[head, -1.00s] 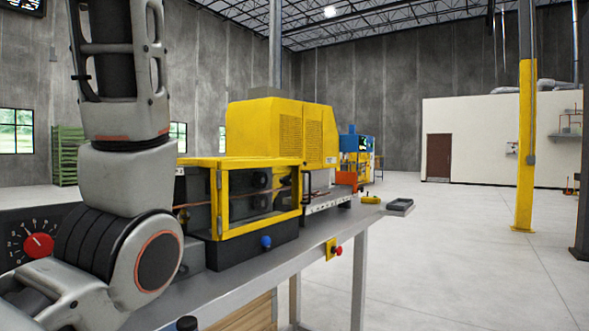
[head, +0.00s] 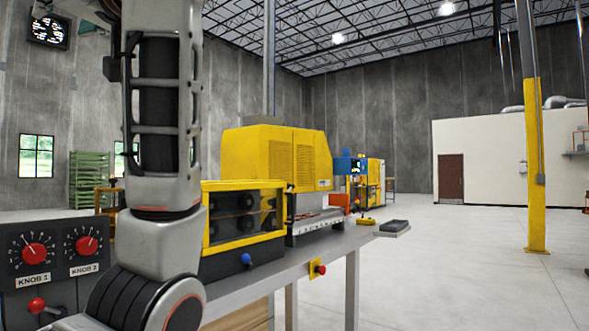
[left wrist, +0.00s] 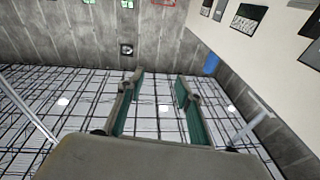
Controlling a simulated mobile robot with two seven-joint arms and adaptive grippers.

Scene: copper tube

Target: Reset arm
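My left arm rises through the left of the head view, and its gripper is out of that frame. The left wrist view shows my left gripper (left wrist: 160,82) with its two fingers apart and nothing between them. It points at the ceiling and the grey wall, clear of any object. My right gripper is in neither view. No copper tube can be made out for certain.
A grey workbench (head: 290,268) carries a yellow machine (head: 275,155) and a yellow-framed enclosure (head: 242,215) beyond my arm. A control panel (head: 55,262) with red knobs stands at left. A yellow column (head: 535,165) stands at right; the floor between is clear.

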